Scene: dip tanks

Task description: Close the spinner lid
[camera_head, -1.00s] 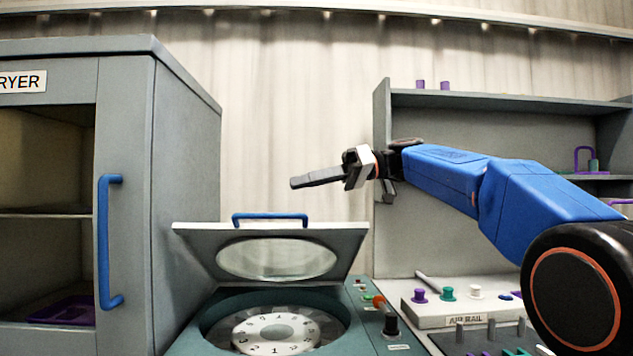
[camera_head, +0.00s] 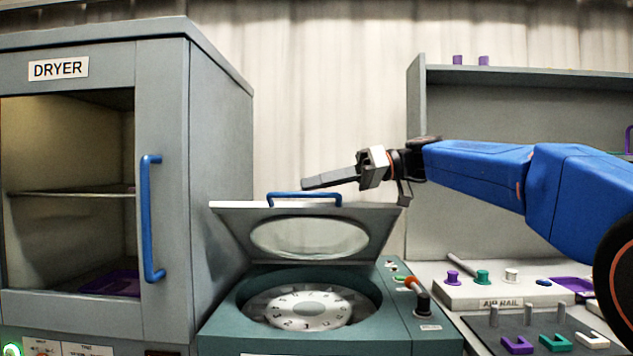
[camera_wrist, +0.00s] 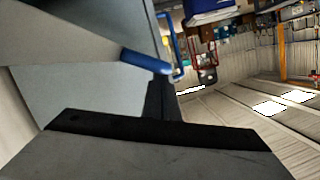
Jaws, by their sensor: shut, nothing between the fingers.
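The spinner (camera_head: 228,326) is a teal box with a numbered round rotor (camera_head: 300,309) inside its open well. Its grey lid (camera_head: 232,222) stands tilted open at the back, with an oval window and a blue handle (camera_head: 305,196) along its top edge. My gripper (camera_head: 306,184) is shut and empty. In the head view its tips are just above the lid handle, pointing left. In the wrist view the dark fingers (camera_wrist: 163,100) reach close to a blue bar (camera_wrist: 146,61); whether they touch it I cannot tell.
The dryer (camera_head: 220,130) stands left of the spinner, its blue handle (camera_head: 150,218) facing front. A knob (camera_head: 422,303) sits on the spinner's right side. The air rail (camera_head: 475,294) and a shelf unit (camera_head: 520,75) are to the right.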

